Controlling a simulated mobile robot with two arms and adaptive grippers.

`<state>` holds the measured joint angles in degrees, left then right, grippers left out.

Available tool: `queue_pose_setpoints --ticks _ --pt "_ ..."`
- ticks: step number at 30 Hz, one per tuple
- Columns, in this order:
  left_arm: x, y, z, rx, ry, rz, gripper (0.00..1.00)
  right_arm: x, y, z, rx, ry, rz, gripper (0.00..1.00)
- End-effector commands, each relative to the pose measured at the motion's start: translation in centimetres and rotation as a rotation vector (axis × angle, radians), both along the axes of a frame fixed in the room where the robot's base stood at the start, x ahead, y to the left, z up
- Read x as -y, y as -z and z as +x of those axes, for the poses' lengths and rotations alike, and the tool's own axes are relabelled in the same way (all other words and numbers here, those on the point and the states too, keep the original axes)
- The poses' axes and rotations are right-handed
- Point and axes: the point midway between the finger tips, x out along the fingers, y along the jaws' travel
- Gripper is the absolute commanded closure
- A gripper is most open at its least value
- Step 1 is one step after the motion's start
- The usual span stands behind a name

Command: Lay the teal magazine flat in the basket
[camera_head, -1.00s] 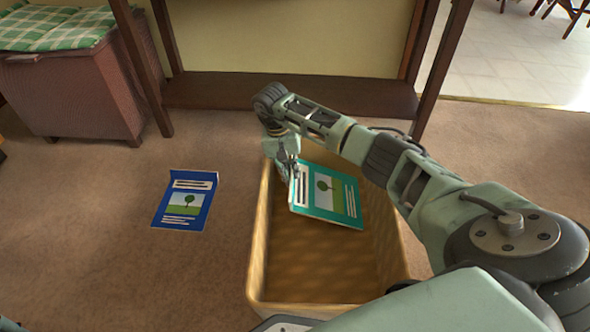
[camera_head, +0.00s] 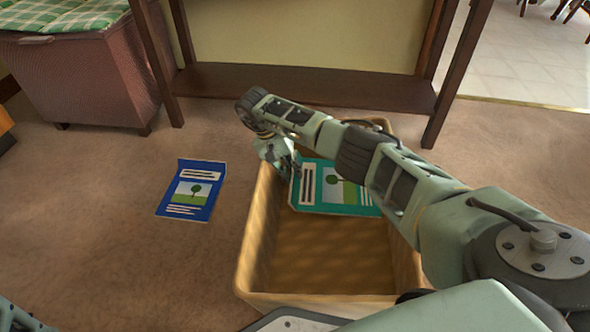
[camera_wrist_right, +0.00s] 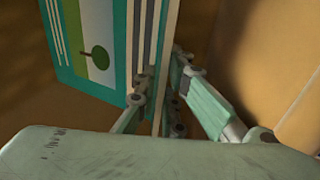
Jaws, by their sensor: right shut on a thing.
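The teal magazine (camera_head: 345,192), with a tree picture on its cover, is inside the upper part of the tan basket (camera_head: 262,225) in the head view. My right gripper (camera_head: 291,176) is shut on its left edge. In the right wrist view the fingers (camera_wrist_right: 158,100) pinch the edge of the magazine (camera_wrist_right: 95,42), with the basket wall behind. My right arm hides part of the magazine's right side and the basket's far right. I cannot tell whether the magazine touches the basket floor.
A blue magazine (camera_head: 192,190) lies on the carpet left of the basket. A dark wooden table (camera_head: 310,86) with a low shelf stands behind. A wicker chest (camera_head: 85,75) with a green checked cloth is at the upper left. Carpet around the blue magazine is clear.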

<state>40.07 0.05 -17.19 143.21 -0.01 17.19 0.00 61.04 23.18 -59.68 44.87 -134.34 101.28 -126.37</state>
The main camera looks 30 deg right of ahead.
Motion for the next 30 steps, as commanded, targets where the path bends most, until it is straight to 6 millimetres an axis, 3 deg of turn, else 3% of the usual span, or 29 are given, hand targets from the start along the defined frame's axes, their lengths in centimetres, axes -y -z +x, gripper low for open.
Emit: queue_pose_setpoints --ticks 1,3,4,11,23,30 --pt "0.0 0.2 0.0 0.000 0.000 0.000 0.60 0.0 1.3 -0.5 -0.009 -0.003 -0.004 1.00" --pt "0.0 0.2 0.0 0.000 0.000 0.000 0.60 0.0 1.3 -0.5 -0.010 -0.003 -0.005 1.00" --pt "0.0 0.2 0.0 0.000 0.000 0.000 0.60 0.0 1.3 -0.5 -0.010 -0.003 -0.005 0.90" --pt "0.0 0.2 0.0 0.000 0.000 0.000 0.60 0.2 1.3 -0.6 -0.012 -0.001 -0.007 0.70" --pt "-0.1 0.2 0.0 0.000 0.001 -0.003 0.60 0.2 0.7 -0.4 -0.011 0.001 -0.010 0.70" --pt "0.0 0.2 0.0 0.001 0.001 -0.001 0.60 -1.3 -3.6 0.8 0.002 -0.003 -0.006 0.70"
